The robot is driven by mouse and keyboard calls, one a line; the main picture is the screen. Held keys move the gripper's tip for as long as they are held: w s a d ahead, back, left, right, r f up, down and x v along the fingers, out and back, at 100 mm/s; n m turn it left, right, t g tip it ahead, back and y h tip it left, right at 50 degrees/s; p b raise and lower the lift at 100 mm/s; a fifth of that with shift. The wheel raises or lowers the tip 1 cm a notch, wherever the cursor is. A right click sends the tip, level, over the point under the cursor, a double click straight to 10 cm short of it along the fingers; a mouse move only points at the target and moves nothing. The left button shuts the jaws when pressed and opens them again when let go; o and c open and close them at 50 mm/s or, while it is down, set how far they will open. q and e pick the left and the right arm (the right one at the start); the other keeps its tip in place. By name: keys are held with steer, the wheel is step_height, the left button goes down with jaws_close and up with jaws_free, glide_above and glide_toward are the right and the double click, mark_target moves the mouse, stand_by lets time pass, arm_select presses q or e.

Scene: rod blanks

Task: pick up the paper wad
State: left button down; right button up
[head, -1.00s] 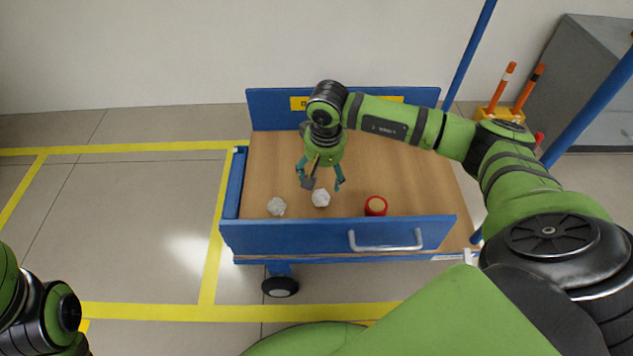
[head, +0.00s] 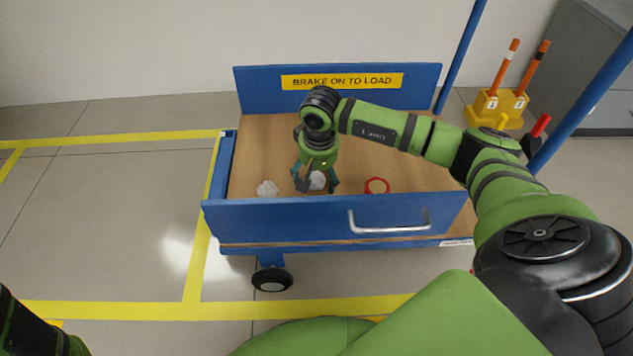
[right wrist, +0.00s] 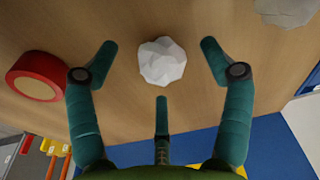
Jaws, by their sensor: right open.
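A white, faceted paper wad (head: 318,180) lies on the wooden deck of a blue cart, partly hidden by my right gripper (head: 316,188) in the head view. In the right wrist view the whole wad (right wrist: 162,62) shows between the open fingers of my right gripper (right wrist: 160,70). The fingers are spread around the wad, with clear gaps on both sides and no contact that I can see. My left arm shows only at the lower left corner of the head view; its gripper is out of view.
A greyish crumpled lump (head: 267,188) lies left of the wad. A red roll with a tan centre (head: 376,186) lies to its right. The cart's blue front panel (head: 300,218) stands close in front. Bare deck (head: 260,145) lies behind.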

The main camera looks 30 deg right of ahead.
step_height(320, 180, down, 2)
steer(key=shift+w+f, duration=0.1)
steer(key=c, duration=0.9)
steer(key=shift+r, duration=0.2)
